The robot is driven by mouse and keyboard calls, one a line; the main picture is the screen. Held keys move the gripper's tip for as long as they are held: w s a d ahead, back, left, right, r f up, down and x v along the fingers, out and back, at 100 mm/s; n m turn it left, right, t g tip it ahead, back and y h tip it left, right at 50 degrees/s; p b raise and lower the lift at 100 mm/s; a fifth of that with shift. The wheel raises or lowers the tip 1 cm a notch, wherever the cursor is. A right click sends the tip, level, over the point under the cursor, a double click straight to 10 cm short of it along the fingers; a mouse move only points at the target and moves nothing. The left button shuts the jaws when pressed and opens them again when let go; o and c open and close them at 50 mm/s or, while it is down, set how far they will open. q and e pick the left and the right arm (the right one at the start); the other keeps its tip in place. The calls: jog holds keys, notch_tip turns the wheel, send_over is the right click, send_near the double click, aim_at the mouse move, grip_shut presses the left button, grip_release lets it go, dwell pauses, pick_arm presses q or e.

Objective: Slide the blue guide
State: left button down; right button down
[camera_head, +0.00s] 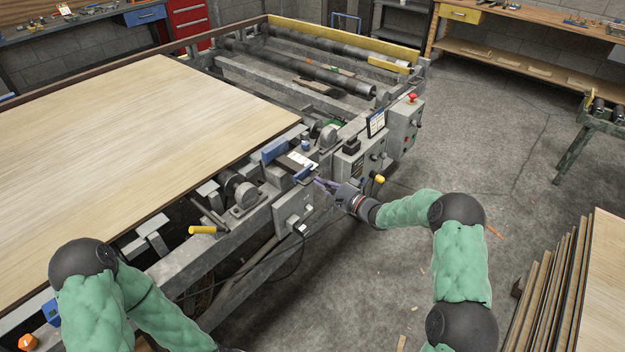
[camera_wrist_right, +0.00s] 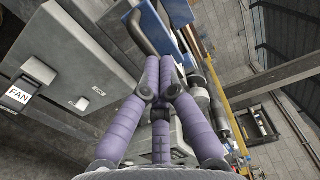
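Two blue pieces sit on the machine's front edge beside the veneer sheet: a near blue guide (camera_head: 304,171) and a farther blue block (camera_head: 273,150). I cannot tell for certain which is the task's guide. My right gripper (camera_head: 319,182) is just right of the near one, its purple fingers pointing at it. Blue surfaces (camera_wrist_right: 152,25) lie just beyond the tips; contact cannot be told. My left arm enters at lower left; its gripper is out of view.
A large veneer sheet (camera_head: 130,125) covers the machine's left. A yellow-handled lever (camera_head: 203,229) is nearer. Stacked veneer boards (camera_head: 560,285) stand at right. The concrete floor between is mostly clear.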

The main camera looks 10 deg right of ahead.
aim_at(312, 179)
jog(key=shift+w+a+f, duration=0.1)
jog(key=shift+a+f, duration=0.05)
jog(key=shift+f, duration=0.05)
jog(key=shift+b+x, duration=0.3)
jog(key=shift+x, duration=1.45)
jog(key=c, duration=1.3)
grip_release()
jog(key=shift+a, duration=0.1)
jog(key=p+v, duration=0.3)
jog(key=v, duration=0.4)
